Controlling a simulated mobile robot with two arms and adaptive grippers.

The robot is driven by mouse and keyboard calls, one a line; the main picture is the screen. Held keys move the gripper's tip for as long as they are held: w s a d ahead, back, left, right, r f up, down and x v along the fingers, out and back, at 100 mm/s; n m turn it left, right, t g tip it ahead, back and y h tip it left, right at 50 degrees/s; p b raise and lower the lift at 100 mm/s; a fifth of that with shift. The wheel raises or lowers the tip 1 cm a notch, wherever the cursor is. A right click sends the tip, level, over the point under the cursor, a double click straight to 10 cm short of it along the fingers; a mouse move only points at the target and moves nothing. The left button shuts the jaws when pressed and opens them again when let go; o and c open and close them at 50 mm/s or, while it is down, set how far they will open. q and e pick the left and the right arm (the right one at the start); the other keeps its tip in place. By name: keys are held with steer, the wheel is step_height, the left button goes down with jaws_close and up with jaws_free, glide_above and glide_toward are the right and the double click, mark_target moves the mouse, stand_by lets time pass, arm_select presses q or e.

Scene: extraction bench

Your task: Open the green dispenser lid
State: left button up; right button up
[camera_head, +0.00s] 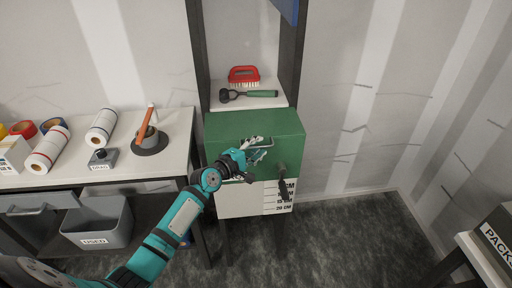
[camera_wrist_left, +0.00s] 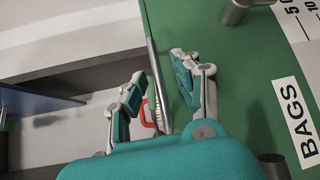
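The green dispenser (camera_head: 225,124) stands below a small shelf, with a dark handle (camera_head: 284,186) on its front right. Its green face (camera_wrist_left: 235,75) fills the middle of the left wrist view, with a white BAGS label (camera_wrist_left: 296,118) and a grey cylindrical fitting (camera_wrist_left: 236,10). My left gripper (camera_head: 257,149) is in front of the green face, left of the handle. In the left wrist view my left gripper (camera_wrist_left: 157,88) is open, with a thin grey edge strip showing between its fingers. I cannot tell whether they touch it. My right gripper is out of view.
A workbench (camera_head: 75,174) with rolls and a grey USED bin (camera_head: 97,224) below stands left. A PACK box (camera_head: 497,242) is at lower right. The floor between is clear.

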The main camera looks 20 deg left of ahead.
arm_select(q)
steer(key=shift+c, duration=0.4)
jaws_close()
steer(key=shift+w, duration=0.1)
